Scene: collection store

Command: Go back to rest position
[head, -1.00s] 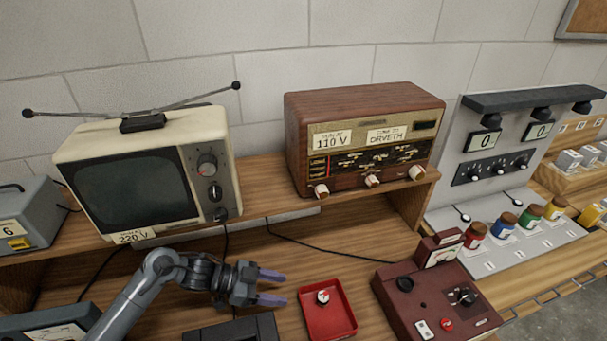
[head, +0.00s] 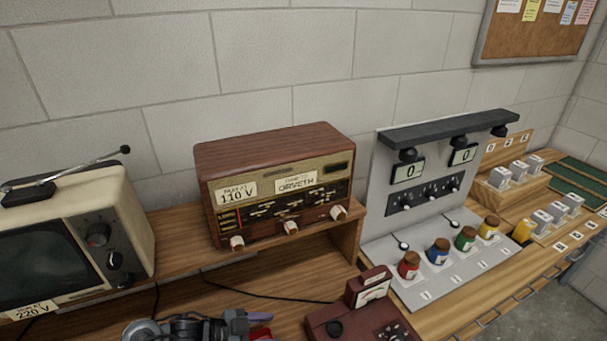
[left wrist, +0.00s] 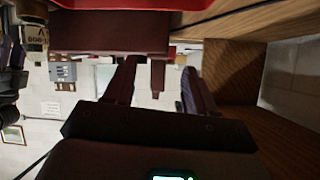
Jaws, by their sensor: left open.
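My left gripper (head: 263,327) is at the bottom edge of the head view, partly cut off, in front of the wooden shelf that bears the radio. Its two purple fingers point right and are apart. In the left wrist view the fingers (left wrist: 160,75) stand apart, with nothing seen held between them. The wooden radio (head: 275,185) stands on the shelf behind it, apart from the gripper. My right gripper is in neither view.
A cream television (head: 125,215) stands at left. A dark red meter box (head: 335,322) sits right of the gripper. A grey panel (head: 390,225) with dials and several coloured jars stands further right. A cork board (head: 530,35) hangs on the wall.

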